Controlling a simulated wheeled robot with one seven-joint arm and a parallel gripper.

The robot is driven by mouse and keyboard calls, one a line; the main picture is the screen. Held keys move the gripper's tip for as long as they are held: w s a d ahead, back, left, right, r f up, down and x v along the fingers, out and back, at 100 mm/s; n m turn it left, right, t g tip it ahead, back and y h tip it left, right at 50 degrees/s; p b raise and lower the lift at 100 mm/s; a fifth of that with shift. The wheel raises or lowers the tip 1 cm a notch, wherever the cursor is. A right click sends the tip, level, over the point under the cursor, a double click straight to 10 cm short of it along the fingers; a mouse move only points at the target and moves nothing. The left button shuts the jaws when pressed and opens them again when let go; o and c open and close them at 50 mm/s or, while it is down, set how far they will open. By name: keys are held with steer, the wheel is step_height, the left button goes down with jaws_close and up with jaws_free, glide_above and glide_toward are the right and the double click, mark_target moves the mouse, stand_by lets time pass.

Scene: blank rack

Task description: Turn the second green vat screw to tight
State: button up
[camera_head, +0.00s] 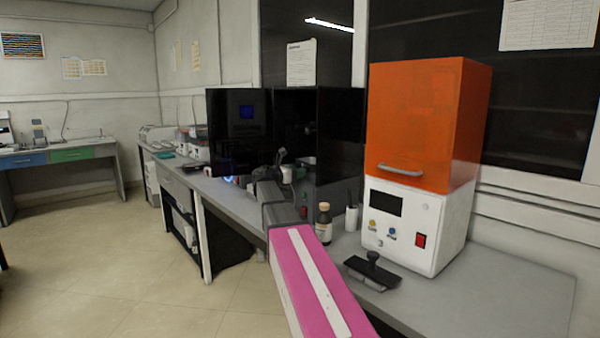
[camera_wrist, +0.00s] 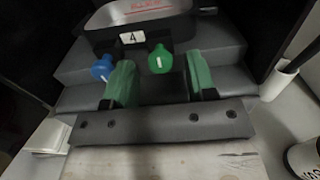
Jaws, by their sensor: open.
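In the wrist view a green screw knob (camera_wrist: 160,58) with a near-vertical white mark stands at the front of a vat (camera_wrist: 150,12) with red lettering. A blue knob (camera_wrist: 103,67) with a white mark sits to its left. A white label reading 4 (camera_wrist: 131,37) is between and above the knobs. My gripper (camera_wrist: 160,82) is open, its two green-padded fingers apart, with the green knob in the gap between them and nearer the right pad. I cannot tell how deep the knob is between the pads. Only one green screw shows. In the head view the knobs cannot be made out.
My arm reaches into an open black-walled machine (camera_head: 340,140) on the grey bench (camera_head: 490,300). A brown bottle (camera_head: 323,225), a white cylinder (camera_head: 351,219) and a black handled tool (camera_head: 373,272) stand nearby. An orange-topped machine (camera_head: 425,125) is at the right.

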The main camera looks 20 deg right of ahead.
steer(key=shift+x, duration=1.05)
steer(key=c, duration=0.9)
